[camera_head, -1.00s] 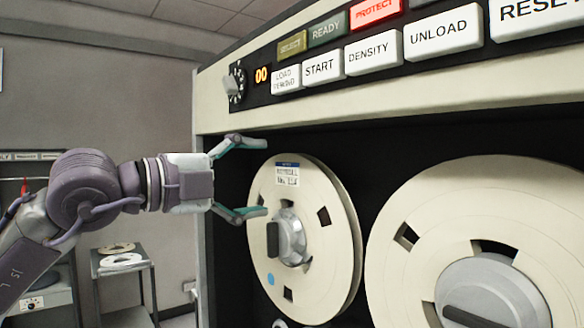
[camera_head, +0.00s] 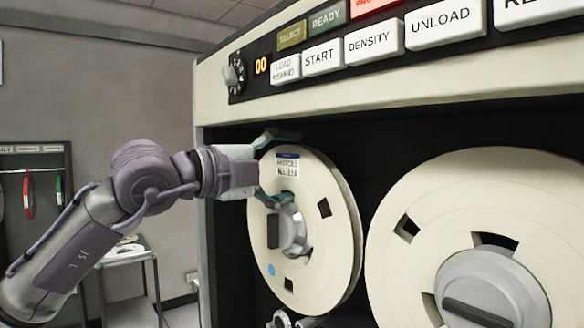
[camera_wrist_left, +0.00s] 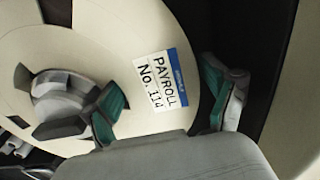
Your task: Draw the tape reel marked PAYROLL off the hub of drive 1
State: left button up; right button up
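The PAYROLL reel (camera_head: 335,235) is cream, with a blue-and-white label at its top, and sits upright on the left hub (camera_head: 292,230) of the tape drive. In the left wrist view the reel (camera_wrist_left: 130,35) shows its label reading "PAYROLL No. 11d". My left gripper (camera_head: 288,167) is open at the upper left of the reel. In the left wrist view the left gripper (camera_wrist_left: 165,100) has one teal finger over the reel's face beside the hub (camera_wrist_left: 65,100) and the other just outside the rim. Whether either finger touches is not clear. My right gripper is not in view.
A second large cream reel (camera_head: 455,200) sits close on the right, on its own hub. A panel with buttons (camera_head: 375,43) overhangs both reels. A small table (camera_head: 125,260) with reels and a rack (camera_head: 35,185) stand at the left.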

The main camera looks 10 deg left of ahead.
pick_arm(q)
jog(key=c, duration=1.1)
jog(key=shift+r, duration=0.15)
jog(key=shift+c, duration=0.9)
jog(key=shift+r, duration=0.1)
jog(key=shift+b+v, duration=1.4)
jog(key=shift+v, duration=0.95)
jog(key=shift+b+v, duration=0.7)
jog(key=shift+v, duration=0.75)
jog(key=b+v, duration=0.3)
jog(key=v, duration=0.8)
